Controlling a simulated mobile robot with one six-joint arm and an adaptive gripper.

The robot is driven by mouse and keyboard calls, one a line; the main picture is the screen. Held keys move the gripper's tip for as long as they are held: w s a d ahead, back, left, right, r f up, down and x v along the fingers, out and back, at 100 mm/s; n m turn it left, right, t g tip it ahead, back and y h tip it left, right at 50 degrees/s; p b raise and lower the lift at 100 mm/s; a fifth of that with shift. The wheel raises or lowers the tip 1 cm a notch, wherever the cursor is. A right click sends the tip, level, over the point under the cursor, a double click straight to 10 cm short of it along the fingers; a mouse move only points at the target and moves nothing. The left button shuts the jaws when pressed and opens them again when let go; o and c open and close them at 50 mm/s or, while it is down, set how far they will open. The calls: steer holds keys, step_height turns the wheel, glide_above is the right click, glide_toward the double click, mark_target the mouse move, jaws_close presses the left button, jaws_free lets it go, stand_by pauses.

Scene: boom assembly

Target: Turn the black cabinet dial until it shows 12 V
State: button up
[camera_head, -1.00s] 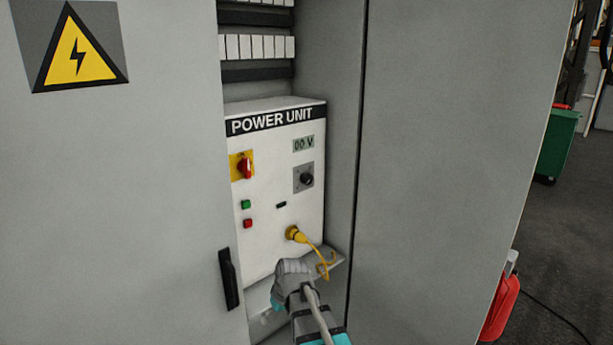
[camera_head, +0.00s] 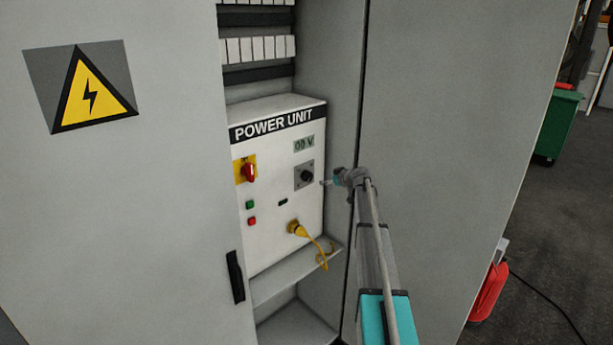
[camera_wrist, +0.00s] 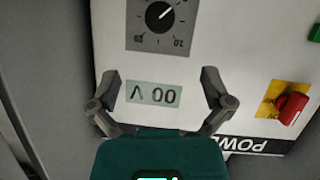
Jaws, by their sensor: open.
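The black dial (camera_head: 307,176) sits on a grey square plate on the white power unit (camera_head: 270,220). The display (camera_head: 304,144) above it reads 00 V. In the wrist view the panel appears upside down, with the dial (camera_wrist: 159,15) near the top edge and the display (camera_wrist: 154,93) below it. My gripper (camera_head: 328,183) is just right of the dial in the head view. In the wrist view my gripper (camera_wrist: 210,75) has its two fingers spread wide on either side of the display, with nothing between them. It is apart from the dial.
A red rotary switch (camera_head: 249,172) on a yellow plate is left of the dial. Green and red buttons (camera_head: 251,213) and a yellow plug with cable (camera_head: 299,229) are lower. Cabinet doors stand on both sides; the right door (camera_head: 450,130) is close to my arm.

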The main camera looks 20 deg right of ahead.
mark_target(309, 178)
steer(key=shift+w+a+f, duration=0.1)
stand_by(0.3)
steer(key=b+x, duration=0.4)
steer(key=x, duration=0.7)
steer(key=shift+w+f+b, duration=0.25)
steer(key=shift+b, duration=0.1)
steer(key=shift+x, duration=0.95)
